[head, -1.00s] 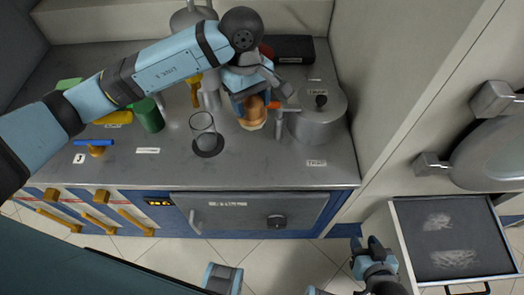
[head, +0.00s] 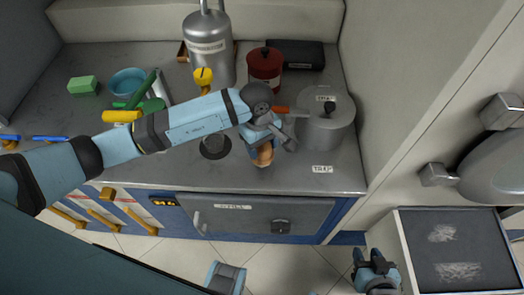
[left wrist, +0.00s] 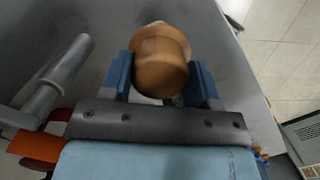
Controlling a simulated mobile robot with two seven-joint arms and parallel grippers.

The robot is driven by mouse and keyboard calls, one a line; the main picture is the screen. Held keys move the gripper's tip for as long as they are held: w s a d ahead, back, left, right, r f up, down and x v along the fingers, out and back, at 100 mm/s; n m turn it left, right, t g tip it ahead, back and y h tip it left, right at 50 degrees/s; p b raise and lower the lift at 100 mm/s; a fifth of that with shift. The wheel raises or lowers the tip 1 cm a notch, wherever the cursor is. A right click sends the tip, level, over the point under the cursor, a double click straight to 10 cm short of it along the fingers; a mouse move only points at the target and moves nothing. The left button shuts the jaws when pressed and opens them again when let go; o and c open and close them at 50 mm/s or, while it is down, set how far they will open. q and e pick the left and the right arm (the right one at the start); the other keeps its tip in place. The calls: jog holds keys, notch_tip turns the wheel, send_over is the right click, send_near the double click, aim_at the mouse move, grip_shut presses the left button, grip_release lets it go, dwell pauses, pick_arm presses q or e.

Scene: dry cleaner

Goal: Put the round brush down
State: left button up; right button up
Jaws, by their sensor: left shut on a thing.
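The round brush shows as a rounded wooden handle (left wrist: 160,62) between the two blue fingers in the left wrist view. In the head view its wooden part (head: 265,154) shows below my left gripper (head: 262,143), near the front edge of the grey counter (head: 180,177). My left gripper is shut on the brush. The brush's lower end is mostly hidden, and I cannot tell whether it touches the counter. My right gripper (head: 369,257) is low at the bottom right of the head view, away from the counter, with its two fingers apart.
A grey lidded pot (head: 325,125) stands right of my left gripper. A red canister (head: 264,68), a metal tank (head: 208,50), a blue bowl (head: 128,82) and a green block (head: 83,86) stand behind. A dark tray (head: 455,245) is at lower right.

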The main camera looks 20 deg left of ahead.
aim_at(262, 152)
pick_arm(q)
jog(key=shift+f, duration=1.75)
jog(key=shift+f, duration=0.2)
jog(key=o, duration=0.8)
jog(key=shift+o, duration=0.2)
jog(key=shift+r, duration=0.15)
jog(key=shift+r, duration=0.25)
jog(key=r, duration=0.7)
jog(key=w+a+r+b, duration=0.1)
jog(key=r, duration=0.3)
jog(key=shift+r, duration=0.3)
